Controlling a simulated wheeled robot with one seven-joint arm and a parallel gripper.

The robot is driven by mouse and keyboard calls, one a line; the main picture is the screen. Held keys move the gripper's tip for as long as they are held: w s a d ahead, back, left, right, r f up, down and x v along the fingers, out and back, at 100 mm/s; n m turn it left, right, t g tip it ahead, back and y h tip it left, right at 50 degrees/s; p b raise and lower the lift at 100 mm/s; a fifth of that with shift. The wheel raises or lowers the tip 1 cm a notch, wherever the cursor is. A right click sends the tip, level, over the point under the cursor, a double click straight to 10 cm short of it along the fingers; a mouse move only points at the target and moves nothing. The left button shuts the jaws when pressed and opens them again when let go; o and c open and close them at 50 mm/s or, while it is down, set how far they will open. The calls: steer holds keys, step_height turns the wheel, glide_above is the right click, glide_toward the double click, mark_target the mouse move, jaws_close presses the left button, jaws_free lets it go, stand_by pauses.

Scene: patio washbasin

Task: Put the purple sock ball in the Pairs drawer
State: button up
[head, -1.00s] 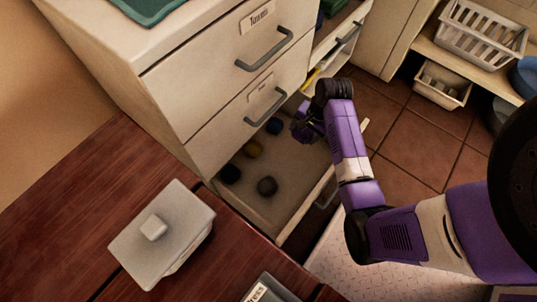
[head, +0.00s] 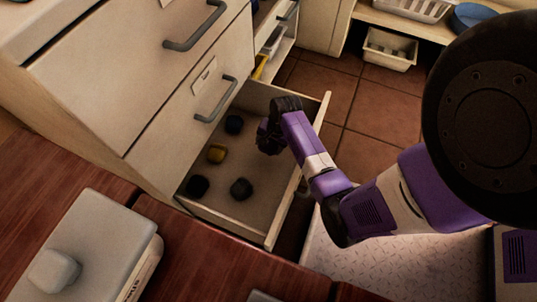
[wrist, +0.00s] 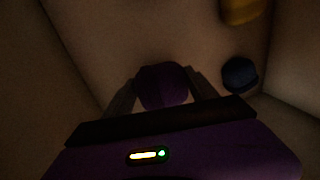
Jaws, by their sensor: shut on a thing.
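The purple sock ball (wrist: 162,86) shows in the wrist view between the two fingers of my gripper (wrist: 162,92), which is shut on it. In the head view my gripper (head: 268,138) is inside the open drawer (head: 228,205), near its right side; the sock ball cannot be made out there. The drawer holds a yellow ball (head: 216,153) and several dark balls, among them a navy one (head: 234,124). In the wrist view the drawer floor lies beneath the held ball; whether they touch I cannot tell. No label on this drawer is readable.
A closed drawer with a grey handle (head: 216,100) is above the open one. A lidded grey box (head: 88,250) stands on the red wood top (head: 190,262) at the lower left. The drawer's right wall (head: 318,125) is close to my arm. Tiled floor lies beyond.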

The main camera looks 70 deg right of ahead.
mark_target(269, 152)
steer(key=shift+s+b+x, duration=0.25)
steer(key=shift+b+x, duration=0.4)
steer(key=shift+x, duration=0.5)
steer(key=shift+s+b+x, duration=0.25)
steer(key=shift+b+x, duration=0.35)
steer(key=shift+x, duration=0.55)
steer(key=shift+f, duration=0.25)
steer(key=o, duration=1.4)
steer(key=shift+c, duration=0.2)
steer(key=p+v, duration=0.6)
steer(key=v, duration=0.6)
steer(key=shift+r+p, duration=0.15)
steer(key=shift+p, duration=0.25)
